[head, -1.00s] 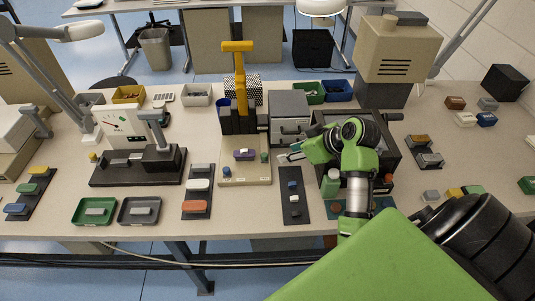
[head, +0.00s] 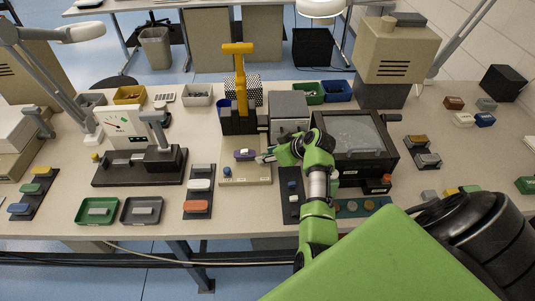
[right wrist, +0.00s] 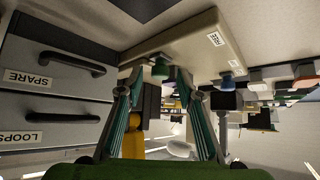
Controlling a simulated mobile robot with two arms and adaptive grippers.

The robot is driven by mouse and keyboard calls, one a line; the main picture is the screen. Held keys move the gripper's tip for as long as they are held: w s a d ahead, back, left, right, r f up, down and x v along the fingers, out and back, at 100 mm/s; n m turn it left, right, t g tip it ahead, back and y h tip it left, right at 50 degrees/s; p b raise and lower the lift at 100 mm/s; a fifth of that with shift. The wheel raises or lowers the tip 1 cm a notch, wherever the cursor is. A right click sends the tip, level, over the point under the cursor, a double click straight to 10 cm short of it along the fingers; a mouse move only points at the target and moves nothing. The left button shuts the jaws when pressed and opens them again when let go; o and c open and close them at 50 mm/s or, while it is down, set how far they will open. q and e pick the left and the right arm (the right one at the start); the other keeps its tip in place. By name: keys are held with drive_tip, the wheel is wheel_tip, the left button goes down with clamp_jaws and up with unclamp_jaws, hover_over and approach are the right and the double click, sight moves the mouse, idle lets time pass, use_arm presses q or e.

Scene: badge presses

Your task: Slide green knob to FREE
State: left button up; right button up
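The green knob (right wrist: 160,70) shows in the right wrist view, at the edge of the cream base of the badge press. In the head view my right gripper hides it. The FREE label (right wrist: 215,38) is on the base in the wrist view, to the right of the green knob. My right gripper (head: 262,158) is at the right side of the press base. In the wrist view its two fingers are apart, with the knob between their tips. My left gripper is out of view.
A grey drawer unit (head: 289,112) stands close behind my right gripper; its SPARE drawer (right wrist: 60,70) shows in the wrist view. A dark machine (head: 350,145) is to the right. A blue knob (head: 227,172) is at the base's left front.

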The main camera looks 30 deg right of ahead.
drive_tip(key=shift+w+f, duration=0.1)
drive_tip(key=shift+w, duration=0.05)
drive_tip(key=shift+c, duration=0.3)
clamp_jaws()
drive_tip(key=shift+s+a+p, duration=0.25)
drive_tip(key=shift+s+p, duration=0.1)
drive_tip(key=shift+s, duration=0.05)
drive_tip(key=shift+s+a, duration=0.4)
drive_tip(key=shift+s, duration=0.2)
drive_tip(key=shift+s+a, duration=0.35)
drive_tip(key=shift+s, duration=0.2)
drive_tip(key=shift+f, duration=0.1)
drive_tip(key=shift+o, duration=0.3)
unclamp_jaws()
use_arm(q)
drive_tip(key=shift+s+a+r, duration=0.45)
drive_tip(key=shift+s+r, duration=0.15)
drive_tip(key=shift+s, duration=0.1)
use_arm(e)
drive_tip(key=shift+w, duration=0.1)
